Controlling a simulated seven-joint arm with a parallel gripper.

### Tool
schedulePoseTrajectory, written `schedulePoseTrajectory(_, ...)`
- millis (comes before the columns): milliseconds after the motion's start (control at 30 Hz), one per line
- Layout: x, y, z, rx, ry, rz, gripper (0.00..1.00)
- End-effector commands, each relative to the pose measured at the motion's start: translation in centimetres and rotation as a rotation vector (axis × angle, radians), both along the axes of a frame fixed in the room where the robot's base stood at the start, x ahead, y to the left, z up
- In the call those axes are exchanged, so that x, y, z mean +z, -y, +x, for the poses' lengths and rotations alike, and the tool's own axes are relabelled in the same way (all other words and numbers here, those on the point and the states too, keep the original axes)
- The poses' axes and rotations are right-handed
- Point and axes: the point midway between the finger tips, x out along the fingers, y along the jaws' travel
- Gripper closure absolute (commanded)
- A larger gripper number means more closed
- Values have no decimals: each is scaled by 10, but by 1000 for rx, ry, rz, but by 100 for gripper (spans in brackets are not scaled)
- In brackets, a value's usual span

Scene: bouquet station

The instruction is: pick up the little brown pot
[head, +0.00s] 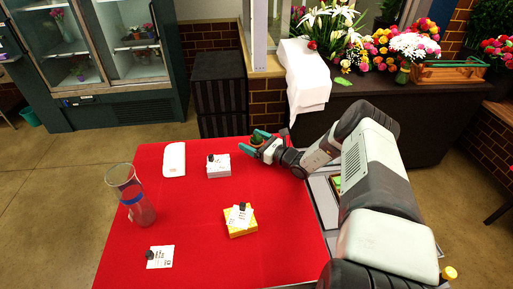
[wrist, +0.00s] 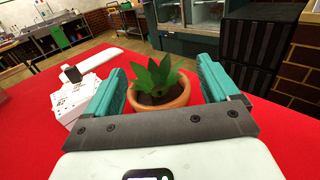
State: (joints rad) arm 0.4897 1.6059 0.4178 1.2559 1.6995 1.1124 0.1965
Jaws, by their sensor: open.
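The little brown pot (wrist: 160,117) is terracotta and holds a green leafy plant (wrist: 157,76). In the wrist view it stands upright on the red table, between the two teal fingers of my gripper (wrist: 160,90). The fingers are open, one on each side, with a gap showing at least on the right. In the head view my gripper (head: 261,138) is at the far right part of the table, and only a little of the pot and plant (head: 257,139) shows between the fingers.
On the red tablecloth (head: 190,220) are a stack of white cards with a black clip (head: 218,168), a white folded item (head: 174,159), a yellow block with a card (head: 241,221), a clear glass vase (head: 131,196) and another card (head: 160,257). Flowers (head: 400,45) stand behind.

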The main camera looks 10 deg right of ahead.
Motion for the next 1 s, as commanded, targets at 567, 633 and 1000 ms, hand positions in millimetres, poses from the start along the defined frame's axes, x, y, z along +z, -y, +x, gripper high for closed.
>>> schedulePoseTrajectory(567,0,-2,2,-1,0,0,60)
schedulePoseTrajectory(633,0,-1,2,-1,-1,-1,70)
schedulePoseTrajectory(1000,4,-1,3,-2,2,-1,87)
